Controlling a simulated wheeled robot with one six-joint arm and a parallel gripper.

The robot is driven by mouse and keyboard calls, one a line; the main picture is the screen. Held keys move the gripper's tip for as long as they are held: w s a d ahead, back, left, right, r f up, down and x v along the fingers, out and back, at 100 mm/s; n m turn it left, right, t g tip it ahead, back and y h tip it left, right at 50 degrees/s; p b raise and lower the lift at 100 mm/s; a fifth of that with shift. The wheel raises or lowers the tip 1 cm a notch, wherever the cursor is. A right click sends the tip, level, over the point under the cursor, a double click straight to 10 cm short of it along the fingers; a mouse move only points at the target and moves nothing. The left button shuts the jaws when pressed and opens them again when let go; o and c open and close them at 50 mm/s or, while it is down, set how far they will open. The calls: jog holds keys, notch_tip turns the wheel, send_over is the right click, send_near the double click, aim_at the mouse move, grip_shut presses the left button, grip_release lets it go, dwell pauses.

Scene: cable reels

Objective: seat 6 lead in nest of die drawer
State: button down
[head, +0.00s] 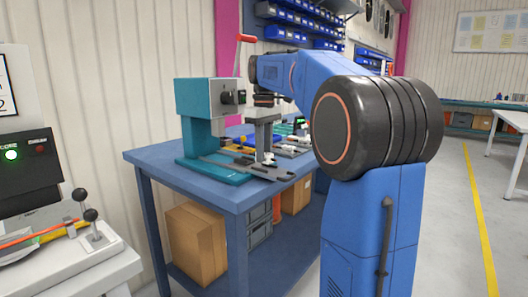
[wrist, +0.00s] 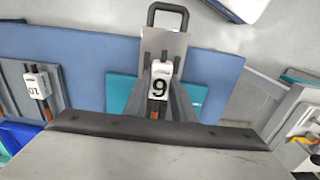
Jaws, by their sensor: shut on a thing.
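The 6 lead (wrist: 159,88) has a white block with a black numeral, which appears turned round in the wrist view. My gripper (wrist: 162,74) is shut on this block, one grey finger on each side. In the head view my gripper (head: 264,152) points down over the front of the teal press (head: 200,105). The die drawer, a light grey plate (wrist: 178,45) with a dark loop handle (wrist: 168,8), lies just beyond the lead. The nest and the lead's lower end are hidden, so I cannot tell whether they touch.
Another lead marked 10 (wrist: 36,85) stands in a grey holder at left in the wrist view. The blue bench (head: 160,160) carries several parts behind my gripper. A red lever (head: 246,38) rises above the press. A machine with knobbed levers (head: 90,214) stands at far left.

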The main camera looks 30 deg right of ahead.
jog(key=shift+f, duration=0.15)
jog(key=shift+f, duration=0.75)
jog(key=c, duration=1.4)
grip_release()
notch_tip(320, 180, up, 17)
jog(key=shift+r, duration=0.2)
